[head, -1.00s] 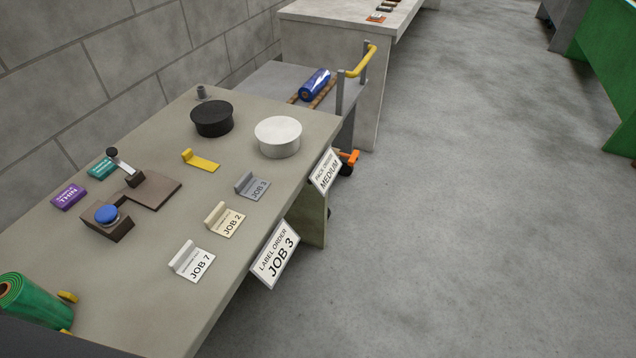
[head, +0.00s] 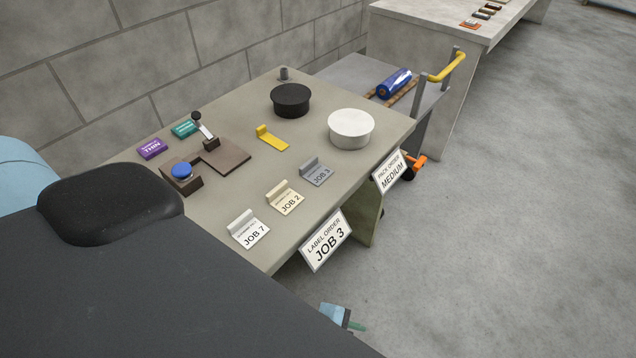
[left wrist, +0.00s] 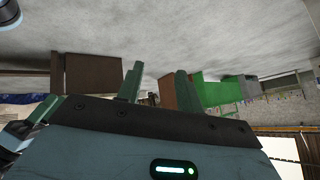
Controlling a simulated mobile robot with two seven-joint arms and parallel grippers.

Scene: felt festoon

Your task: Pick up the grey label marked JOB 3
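The grey label marked JOB 3 (head: 317,172) lies on the table (head: 340,185) near its right edge, its raised tab standing at the back. Beside it lie a cream JOB 2 label (head: 286,198) and a white JOB 7 label (head: 249,230). In the left wrist view my left gripper (left wrist: 156,84) has its green fingers apart with nothing between them. A small blue part with a green fingertip at the bottom of the head view looks like this gripper, low and beyond the table's front edge, away from the label. My right gripper is not in view.
Signs reading LABEL ORDER JOB 3 (head: 326,240) and PACK ORDER MEDIUM (head: 390,172) hang at the table edge. A white round block (head: 351,130), a black one (head: 290,100) and a yellow piece (head: 271,139) stand behind the labels. The floor at right is clear.

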